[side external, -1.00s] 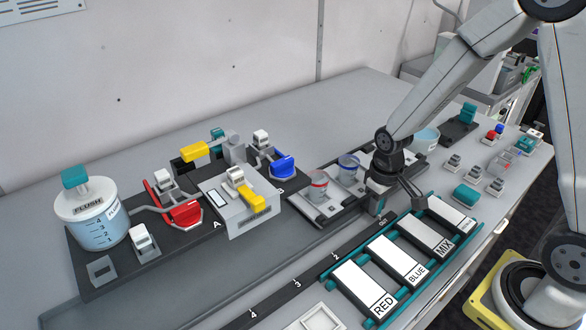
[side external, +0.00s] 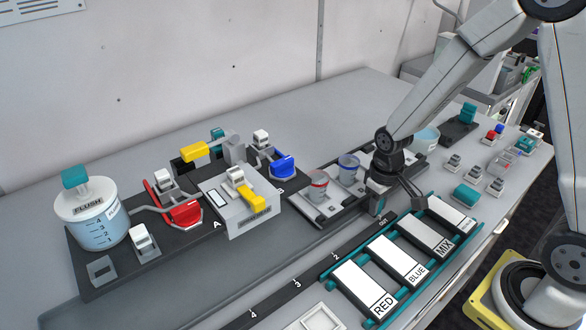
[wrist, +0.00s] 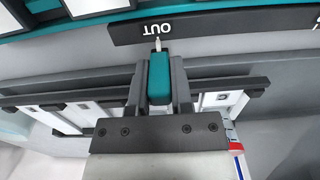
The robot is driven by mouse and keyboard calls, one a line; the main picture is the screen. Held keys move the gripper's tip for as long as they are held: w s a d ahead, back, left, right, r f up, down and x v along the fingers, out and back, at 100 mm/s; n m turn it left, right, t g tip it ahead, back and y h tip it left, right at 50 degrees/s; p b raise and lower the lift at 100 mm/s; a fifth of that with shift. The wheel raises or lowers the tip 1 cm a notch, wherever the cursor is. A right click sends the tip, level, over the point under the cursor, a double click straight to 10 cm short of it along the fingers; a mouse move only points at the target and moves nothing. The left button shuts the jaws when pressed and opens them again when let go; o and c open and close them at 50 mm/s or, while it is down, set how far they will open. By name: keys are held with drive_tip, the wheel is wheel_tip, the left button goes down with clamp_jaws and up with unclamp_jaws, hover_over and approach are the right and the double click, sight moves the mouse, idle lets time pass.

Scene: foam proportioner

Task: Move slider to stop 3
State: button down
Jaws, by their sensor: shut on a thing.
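The slider's teal handle (wrist: 160,75) sits between the two dark fingers of my gripper (wrist: 159,82) in the wrist view. My gripper is shut on it. A thin pale pointer (wrist: 157,44) on the handle's end is at the OUT mark of the dark stop strip (wrist: 210,27). In the side view my gripper (side external: 392,200) is low at the right end of that strip (side external: 275,300), by the OUT label. The handle (side external: 377,206) is partly hidden there. Marks 2, 3 and 4 run down-left along the strip; stop 3 is at its middle.
A teal-edged rack (side external: 368,322) with labelled white panels lies just in front of the strip. Behind it stand a tray with a red-banded cup (side external: 318,186) and a blue-banded cup (side external: 348,169). A grey block with a yellow lever (side external: 252,198) is further left.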

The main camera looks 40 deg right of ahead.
idle(0.3)
drive_tip(key=a, duration=2.5)
drive_tip(key=c, duration=0.5)
unclamp_jaws()
drive_tip(key=shift+r, duration=0.15)
drive_tip(key=shift+r, duration=3.8)
